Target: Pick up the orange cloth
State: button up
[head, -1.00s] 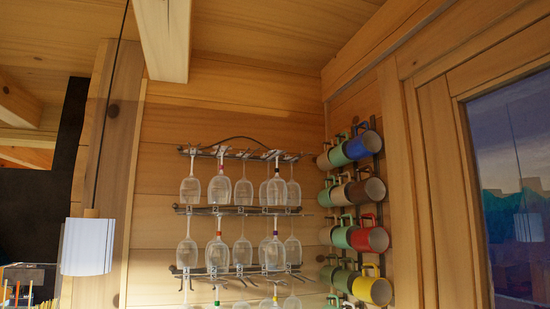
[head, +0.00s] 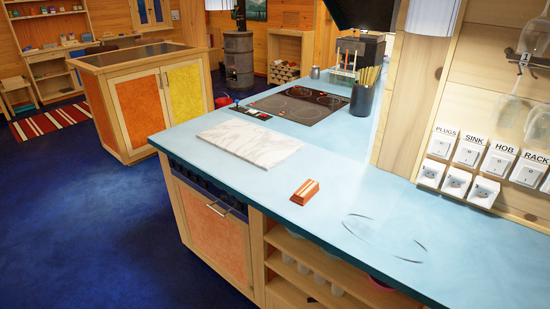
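The orange cloth (head: 305,192) appears as a small, compact, folded-looking block with a pale stripe. It lies on the blue countertop (head: 345,205) near the front edge, to the right of a white marble board and apart from it. My gripper is not in view.
The marble board (head: 249,142) lies left of the cloth. Behind are a black hob (head: 300,104) and a dark holder with sticks (head: 363,98). Labelled switches and sockets (head: 468,149) line the right wall. Blue floor (head: 95,215) is clear at left. An island cabinet (head: 150,98) stands beyond.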

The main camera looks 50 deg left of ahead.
aim_at(309, 188)
jog(key=u, duration=1.3)
